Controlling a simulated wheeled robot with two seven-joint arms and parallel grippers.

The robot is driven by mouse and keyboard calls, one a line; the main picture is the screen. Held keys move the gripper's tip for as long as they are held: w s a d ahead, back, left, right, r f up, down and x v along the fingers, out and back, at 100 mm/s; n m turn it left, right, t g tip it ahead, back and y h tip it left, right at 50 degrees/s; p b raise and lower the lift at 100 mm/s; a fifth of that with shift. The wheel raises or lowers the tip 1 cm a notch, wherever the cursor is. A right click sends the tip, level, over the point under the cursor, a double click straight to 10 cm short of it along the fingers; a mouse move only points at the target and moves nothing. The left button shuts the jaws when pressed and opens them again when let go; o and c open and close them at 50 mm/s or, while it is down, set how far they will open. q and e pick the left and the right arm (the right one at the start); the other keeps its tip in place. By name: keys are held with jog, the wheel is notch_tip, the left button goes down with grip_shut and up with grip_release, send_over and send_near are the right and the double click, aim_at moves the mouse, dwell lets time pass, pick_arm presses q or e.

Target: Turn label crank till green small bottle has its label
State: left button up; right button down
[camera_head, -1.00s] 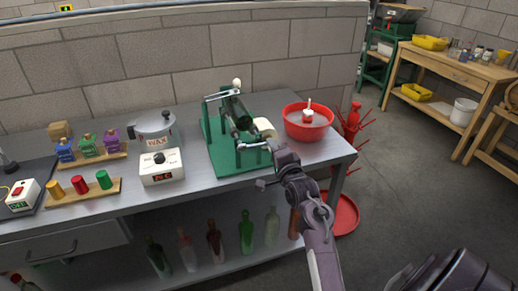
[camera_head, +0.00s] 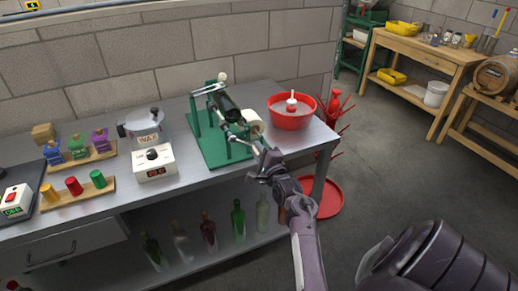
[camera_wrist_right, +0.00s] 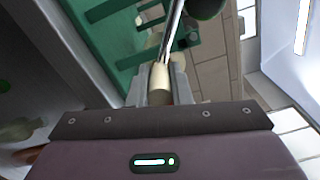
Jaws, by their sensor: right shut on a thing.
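The labelling machine has a green base (camera_head: 214,148) and stands on the steel bench. A dark bottle (camera_head: 228,104) lies on it; its green does not show clearly, and I cannot see a label on it. A cream label roll (camera_head: 253,121) sits beside the bottle. My right gripper (camera_head: 262,154) is at the crank on the machine's front right side. In the right wrist view, its fingers are shut around the cream crank handle (camera_wrist_right: 160,84), with a metal rod running on from it. My left gripper is not in view.
A red bowl (camera_head: 291,116) stands right of the machine. A wax pot (camera_head: 146,130) and a white control box (camera_head: 154,163) stand left of it. Several bottles stand on the lower shelf. A red bottle tree (camera_head: 333,107) stands beyond the bench's right end.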

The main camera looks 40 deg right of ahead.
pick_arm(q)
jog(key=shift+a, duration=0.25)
pick_arm(e)
jog(key=shift+f, duration=0.1)
jog(key=c, duration=1.3)
grip_release()
jog(key=shift+a, duration=0.1)
jog(key=shift+c, duration=0.2)
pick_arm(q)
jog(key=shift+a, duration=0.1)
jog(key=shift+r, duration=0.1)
pick_arm(e)
jog(key=shift+s+p, duration=0.2)
jog(key=shift+p, duration=0.15)
pick_arm(q)
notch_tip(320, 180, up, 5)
jog(key=p, duration=0.4)
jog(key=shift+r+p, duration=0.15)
jog(key=shift+p, duration=0.25)
pick_arm(e)
jog(key=v, duration=0.7)
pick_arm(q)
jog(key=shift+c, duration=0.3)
pick_arm(e)
jog(key=shift+s+a, duration=0.1)
jog(key=shift+s, duration=0.05)
